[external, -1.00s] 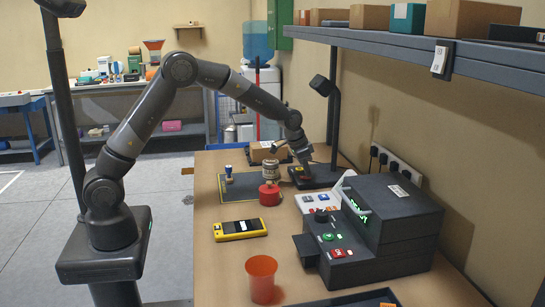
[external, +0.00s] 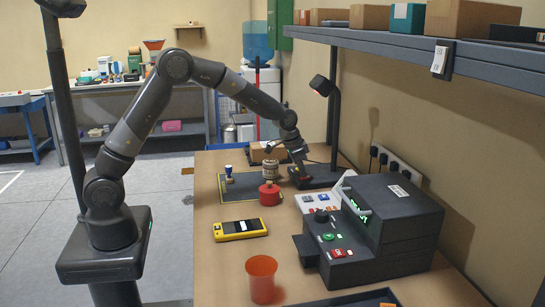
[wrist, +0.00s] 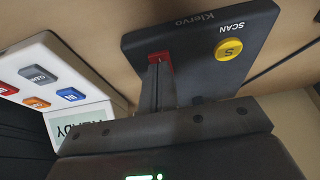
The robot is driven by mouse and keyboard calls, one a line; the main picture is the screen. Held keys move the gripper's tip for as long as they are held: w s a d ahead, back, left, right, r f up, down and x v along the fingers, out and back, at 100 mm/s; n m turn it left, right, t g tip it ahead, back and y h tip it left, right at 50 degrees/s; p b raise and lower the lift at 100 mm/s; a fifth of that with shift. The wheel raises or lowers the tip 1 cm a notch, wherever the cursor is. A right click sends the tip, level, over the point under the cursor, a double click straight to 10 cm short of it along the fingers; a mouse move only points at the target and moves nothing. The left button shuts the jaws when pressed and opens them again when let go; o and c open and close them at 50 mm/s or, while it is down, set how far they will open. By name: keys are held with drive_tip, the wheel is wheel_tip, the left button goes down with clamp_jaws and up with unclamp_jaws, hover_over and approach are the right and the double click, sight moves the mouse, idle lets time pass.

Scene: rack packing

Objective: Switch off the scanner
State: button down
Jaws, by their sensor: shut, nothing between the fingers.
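The scanner has a dark base (external: 320,181) on the table, an upright post and a head (external: 322,85) that shows a red spot. In the wrist view the base (wrist: 200,40) carries a yellow round S button (wrist: 229,49) marked SCAN and a small red part (wrist: 159,58). My gripper (wrist: 160,66) is shut and empty, its fingertips at the red part and partly covering it. I cannot tell whether they touch. In the external view my gripper (external: 303,176) points down at the near left side of the base.
A white panel with coloured buttons (wrist: 48,75) lies left of the base in the wrist view. A black machine (external: 400,215) with green and red buttons stands nearer. A red round item (external: 269,195), a yellow device (external: 240,229) and an orange cup (external: 262,280) stand on the table.

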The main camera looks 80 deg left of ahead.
drive_tip(key=v, duration=1.3)
drive_tip(key=shift+w+r, duration=0.25)
drive_tip(key=shift+r, duration=0.25)
drive_tip(key=shift+w+r, duration=0.15)
drive_tip(key=shift+w, duration=0.6)
drive_tip(key=x, duration=1.2)
drive_tip(key=shift+s+f, duration=0.1)
drive_tip(key=shift+f, duration=0.9)
drive_tip(key=shift+f, duration=0.2)
